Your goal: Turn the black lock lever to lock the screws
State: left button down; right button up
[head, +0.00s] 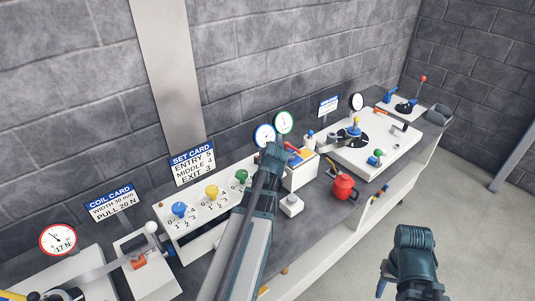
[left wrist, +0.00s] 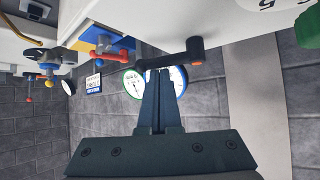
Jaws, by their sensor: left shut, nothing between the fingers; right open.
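The black lock lever (left wrist: 172,58) shows in the left wrist view as a dark bar with an orange end, beside the white housing. In the head view I cannot make it out behind my left gripper (head: 274,153). My left gripper is shut and empty; its fingertips (left wrist: 155,74) reach just up to the lever in the left wrist view. I cannot tell whether they touch it. The white panel with blue, yellow and green knobs (head: 212,193) stands left of this gripper in the head view. My right gripper (head: 412,248) is open, low at the right, away from the bench.
A white box with a red handle (head: 293,147) stands right of my left gripper. Two round gauges (head: 265,136) stand behind it. A red canister (head: 343,186) and a small white block (head: 291,205) are near the front edge. Open floor (head: 480,220) lies at the right.

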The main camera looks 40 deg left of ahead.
pick_arm(q)
jog(key=shift+s+d, duration=0.15)
jog(key=shift+s, duration=0.3)
jog(key=shift+s+m+h, duration=0.1)
jog(key=shift+m+h, duration=0.2)
jog(key=shift+m, duration=0.1)
pick_arm(e)
jog(key=shift+s, duration=0.1)
pick_arm(q)
jog(key=shift+s+m+t+h, duration=0.4)
jog(key=shift+m+t+h, duration=0.3)
jog(key=shift+m+h, duration=0.3)
pick_arm(e)
jog(key=shift+s, duration=0.1)
pick_arm(q)
jog(key=shift+s, duration=0.9)
pick_arm(e)
jog(key=shift+s+a, duration=0.1)
jog(key=shift+s, duration=0.7)
dwell(0.6)
